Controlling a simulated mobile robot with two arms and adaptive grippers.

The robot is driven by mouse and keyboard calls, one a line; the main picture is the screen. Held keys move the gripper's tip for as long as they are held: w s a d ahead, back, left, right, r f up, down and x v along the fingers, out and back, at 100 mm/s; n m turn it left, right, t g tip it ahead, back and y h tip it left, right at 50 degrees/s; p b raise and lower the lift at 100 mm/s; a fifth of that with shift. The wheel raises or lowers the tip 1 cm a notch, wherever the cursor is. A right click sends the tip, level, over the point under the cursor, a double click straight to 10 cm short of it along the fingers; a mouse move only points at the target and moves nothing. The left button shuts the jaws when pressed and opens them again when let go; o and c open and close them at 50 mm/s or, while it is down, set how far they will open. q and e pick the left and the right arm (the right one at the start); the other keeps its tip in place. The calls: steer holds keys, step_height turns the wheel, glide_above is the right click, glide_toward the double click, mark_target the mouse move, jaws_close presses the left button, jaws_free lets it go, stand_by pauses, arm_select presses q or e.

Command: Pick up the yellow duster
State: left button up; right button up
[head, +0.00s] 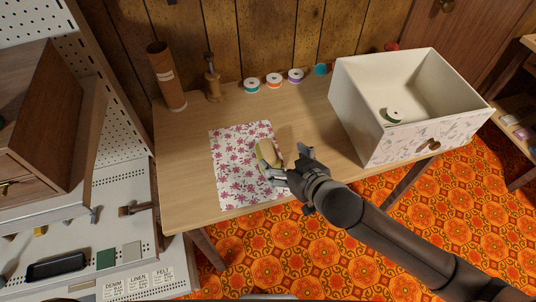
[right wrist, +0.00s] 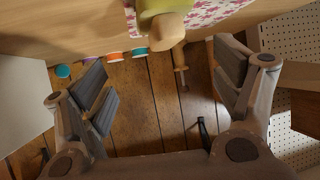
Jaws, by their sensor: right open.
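The yellow duster (head: 267,152) appears as a small yellow and tan bundle on the white cloth with pink flowers (head: 233,165) on the table. In the right wrist view the duster (right wrist: 160,8) shows at the top edge as a yellow-green part with a rounded tan end, partly cut off. My right gripper (head: 289,163) is open beside the duster, at its lower right, and partly covers it in the head view. In the right wrist view its fingers (right wrist: 165,90) are spread wide with nothing between them. My left gripper is not in view.
Several thread spools (head: 274,80) line the back edge. A brown tube (head: 166,77) and a wooden stand (head: 212,80) are at back left. The table's front left is bare.

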mark_target(269, 150)
steer(key=x, duration=0.9)
steer(key=shift+a+r, duration=0.2)
steer(key=c, duration=1.1)
